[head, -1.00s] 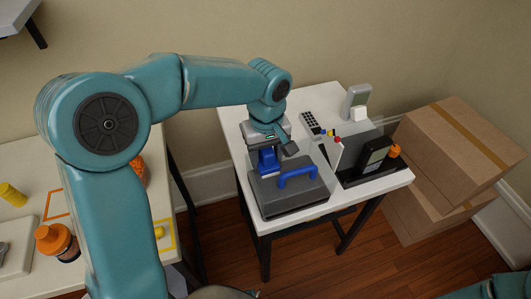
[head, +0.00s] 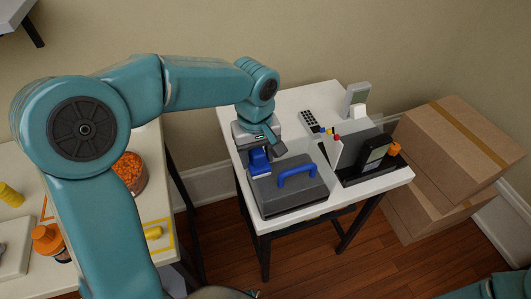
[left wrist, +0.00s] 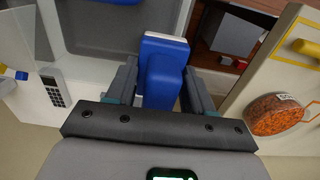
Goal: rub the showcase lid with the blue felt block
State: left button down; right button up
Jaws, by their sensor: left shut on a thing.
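The showcase lid (head: 290,199) is a dark grey slab with a raised blue handle (head: 297,176), on the white table. My left gripper (head: 258,150) is shut on the blue felt block (head: 260,163), over the lid's back left corner. In the left wrist view the block (left wrist: 163,72) sits between the two fingers, and the grey lid (left wrist: 85,38) shows beyond it. I cannot tell whether the block touches the lid. My right gripper is out of view.
Cardboard boxes (head: 450,150) are at the right. An orange-filled jar (head: 130,172) stands on the left table.

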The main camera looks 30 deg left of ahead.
pick_arm(q)
jog(key=shift+s+a, duration=0.1)
jog(key=shift+s, duration=0.05)
jog(key=shift+w+d, duration=0.25)
jog(key=shift+d, duration=0.05)
jog(key=shift+w+d+p, duration=0.75)
jog(key=shift+w+d, duration=0.3)
jog(key=shift+w, duration=0.25)
jog(key=shift+s+a+b, duration=0.3)
jog(key=shift+s+a, duration=0.1)
jog(key=shift+s, duration=0.05)
jog(key=shift+s+a+f+b, duration=0.1)
jog(key=shift+s+a+b, duration=0.35)
jog(key=shift+s+a, duration=0.55)
jog(key=shift+s+d, duration=0.1)
